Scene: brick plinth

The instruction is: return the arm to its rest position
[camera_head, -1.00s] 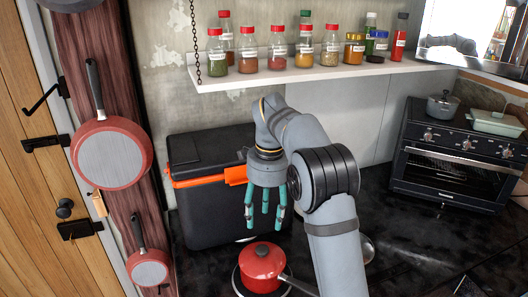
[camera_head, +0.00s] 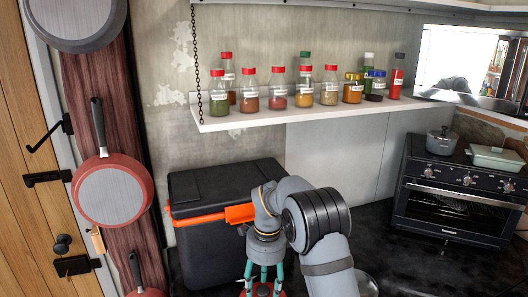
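My gripper (camera_head: 263,279) hangs at the bottom centre of the head view, with teal fingers pointing down. My grey arm reaches up from the bottom edge and bends over to it. A red pot (camera_head: 262,290) shows only as a sliver at the bottom edge, behind and below the fingers. I cannot tell whether the fingers touch the pot. The fingertips are at or past the edge of the picture, so their opening is hidden.
A black box (camera_head: 215,190) with an orange latch stands just behind my gripper. Above hangs a shelf (camera_head: 290,112) of spice jars. A black oven (camera_head: 450,200) stands at right. Red pans (camera_head: 112,192) hang at left. Dark counter lies between arm and oven.

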